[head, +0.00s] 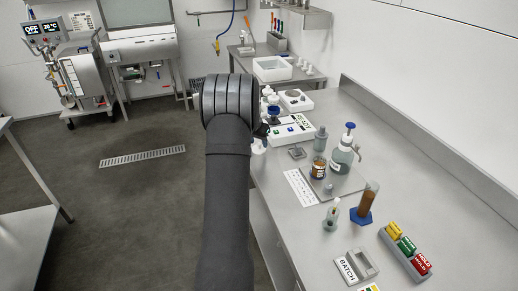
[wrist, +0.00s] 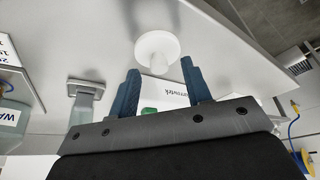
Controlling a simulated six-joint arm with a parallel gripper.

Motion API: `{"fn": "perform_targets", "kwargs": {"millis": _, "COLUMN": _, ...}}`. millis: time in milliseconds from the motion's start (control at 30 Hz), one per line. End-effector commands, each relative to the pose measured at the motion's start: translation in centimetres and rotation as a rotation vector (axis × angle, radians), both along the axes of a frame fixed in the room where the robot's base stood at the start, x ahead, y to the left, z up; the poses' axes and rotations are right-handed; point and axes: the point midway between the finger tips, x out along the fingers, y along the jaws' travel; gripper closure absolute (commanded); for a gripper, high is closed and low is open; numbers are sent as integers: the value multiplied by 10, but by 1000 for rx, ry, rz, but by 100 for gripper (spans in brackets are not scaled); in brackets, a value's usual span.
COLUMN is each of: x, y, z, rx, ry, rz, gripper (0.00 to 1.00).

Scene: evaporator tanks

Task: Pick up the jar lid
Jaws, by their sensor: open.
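In the wrist view my gripper (wrist: 160,83) is open, with its two blue fingers apart and nothing between their tips. A white round disc (wrist: 157,45) with a short stem lies just beyond the fingertips, near the table edge; I cannot tell for sure whether it is the jar lid. In the head view a small white piece (head: 258,147) shows at the bench edge beside my arm. An amber jar (head: 318,168) with a label stands on the bench. My arm hides most of my gripper in the head view.
A white device (wrist: 170,97) lies behind the fingers in the wrist view. A grey block (wrist: 86,86) and a labelled bottle (wrist: 14,116) are to the left. On the bench (head: 290,225) stand a blue-topped pump bottle (head: 342,158) and a brown tube (head: 367,200) on a blue base.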

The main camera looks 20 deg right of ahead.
Motion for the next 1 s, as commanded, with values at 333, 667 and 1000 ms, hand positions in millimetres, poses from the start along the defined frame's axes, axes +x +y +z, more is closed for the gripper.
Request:
{"fn": "perform_targets", "kwargs": {"millis": 333, "x": 3, "y": -3, "z": -10, "rx": -1, "ry": -1, "rz": 0, "gripper": 55}}
{"fn": "perform_targets", "kwargs": {"millis": 667, "x": 3, "y": -3, "z": -10, "rx": -1, "ry": -1, "rz": 0, "gripper": 100}}
{"fn": "perform_targets", "kwargs": {"millis": 1000, "x": 3, "y": -3, "z": -6, "rx": -1, "ry": -2, "rz": 0, "gripper": 100}}
